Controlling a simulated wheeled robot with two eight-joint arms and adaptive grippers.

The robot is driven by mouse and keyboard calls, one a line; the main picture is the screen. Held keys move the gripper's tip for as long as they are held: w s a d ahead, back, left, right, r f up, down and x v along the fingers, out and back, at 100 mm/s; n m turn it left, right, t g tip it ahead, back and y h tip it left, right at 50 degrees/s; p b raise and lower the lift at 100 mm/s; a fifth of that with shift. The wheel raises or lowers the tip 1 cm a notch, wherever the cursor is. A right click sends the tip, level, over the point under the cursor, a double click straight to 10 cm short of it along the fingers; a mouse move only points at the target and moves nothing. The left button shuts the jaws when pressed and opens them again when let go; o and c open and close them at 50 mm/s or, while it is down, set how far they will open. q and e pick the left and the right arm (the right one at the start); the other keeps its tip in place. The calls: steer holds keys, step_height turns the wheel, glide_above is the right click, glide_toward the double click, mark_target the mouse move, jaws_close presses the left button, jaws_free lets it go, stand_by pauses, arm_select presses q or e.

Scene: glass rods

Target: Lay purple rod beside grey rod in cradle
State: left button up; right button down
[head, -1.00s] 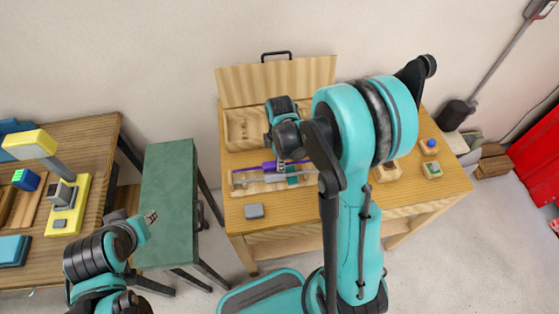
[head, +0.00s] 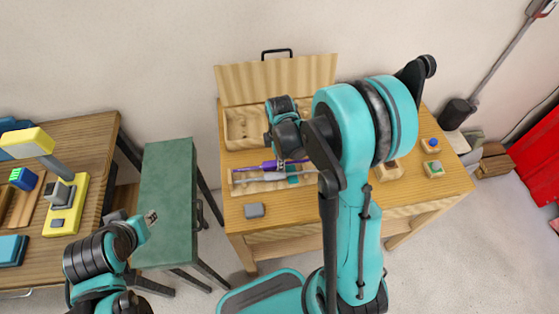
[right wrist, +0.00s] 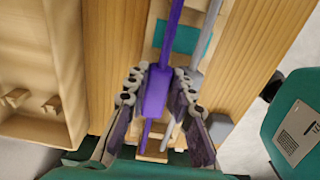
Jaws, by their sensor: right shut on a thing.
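The purple rod (head: 252,167) is in my right gripper (right wrist: 162,82), whose two fingers close on its thicker purple part (right wrist: 156,92). In the head view the right gripper (head: 281,165) is partly hidden by its own arm. The grey rod (right wrist: 206,38) lies beside the purple rod, to its right in the wrist view and roughly parallel. The wooden cradle (head: 237,188) is under both rods; I cannot tell whether the purple rod touches it. My left gripper (head: 151,217) is away by the green bench, and its finger gap is too small to judge.
An open wooden case (head: 235,128) stands behind the cradle, its lid raised against the wall. A small grey block (head: 254,210) lies in front. Small wooden blocks with coloured tops (head: 432,145) stand at the right of the table. A green bench (head: 168,180) is to the left.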

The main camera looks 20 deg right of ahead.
steer(key=shift+s+a+f, duration=0.1)
steer(key=shift+s+f, duration=0.1)
steer(key=shift+s, duration=0.2)
steer(key=c, duration=1.2)
jaws_free()
steer(key=shift+s+r, duration=0.1)
steer(key=shift+s, duration=0.05)
steer(key=shift+r, duration=0.15)
